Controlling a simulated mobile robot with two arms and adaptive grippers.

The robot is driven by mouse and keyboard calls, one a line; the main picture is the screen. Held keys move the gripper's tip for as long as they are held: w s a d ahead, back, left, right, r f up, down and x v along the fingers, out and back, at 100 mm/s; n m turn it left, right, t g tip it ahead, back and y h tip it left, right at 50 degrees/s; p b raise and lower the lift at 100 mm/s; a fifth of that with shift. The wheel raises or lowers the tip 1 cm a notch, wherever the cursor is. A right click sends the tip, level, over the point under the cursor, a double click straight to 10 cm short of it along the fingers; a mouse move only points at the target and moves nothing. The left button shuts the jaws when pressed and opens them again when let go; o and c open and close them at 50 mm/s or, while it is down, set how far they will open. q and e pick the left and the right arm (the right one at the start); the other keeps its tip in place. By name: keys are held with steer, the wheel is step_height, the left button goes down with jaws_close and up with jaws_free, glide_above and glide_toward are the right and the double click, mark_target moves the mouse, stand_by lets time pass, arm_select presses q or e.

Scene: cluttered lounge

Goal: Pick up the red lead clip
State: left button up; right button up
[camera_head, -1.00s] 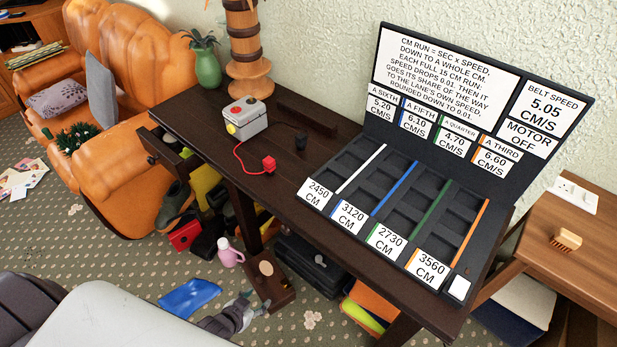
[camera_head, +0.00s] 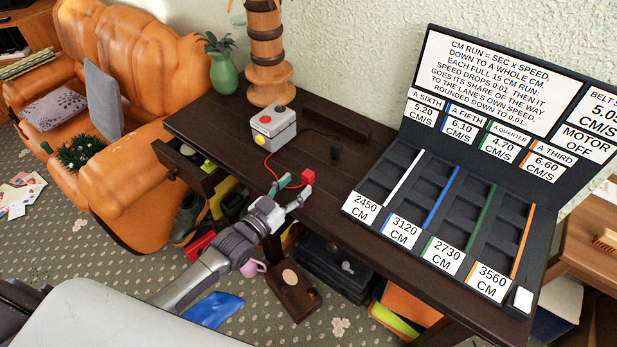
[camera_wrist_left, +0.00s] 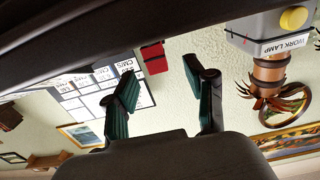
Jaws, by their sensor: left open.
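The red lead clip (camera_head: 308,177) is a small red block at the front edge of the dark desk (camera_head: 214,124). A thin red lead runs from it to the grey box (camera_head: 272,128) with red and yellow knobs. My left gripper (camera_head: 289,191) is open and empty at the desk's front edge, just in front of the clip, fingers pointing towards it. In the left wrist view, which looks upside down, the red clip (camera_wrist_left: 153,58) lies beyond and between the two green-padded fingers (camera_wrist_left: 163,88). My right gripper is not in view.
A black clip (camera_head: 335,151) stands on the desk behind the red one. The black lane board (camera_head: 372,214) with label cards takes up the right side. A wooden lamp column (camera_head: 268,85) and green vase (camera_head: 224,74) stand at the back left. An open drawer (camera_head: 190,155) juts out below.

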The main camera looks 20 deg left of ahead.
mark_target(305, 178)
arm_select(q)
steer(key=x, duration=0.5)
steer(key=shift+d+r+p, duration=0.2)
steer(key=shift+p, duration=0.2)
steer(key=shift+w, duration=0.1)
steer(key=c, duration=1)
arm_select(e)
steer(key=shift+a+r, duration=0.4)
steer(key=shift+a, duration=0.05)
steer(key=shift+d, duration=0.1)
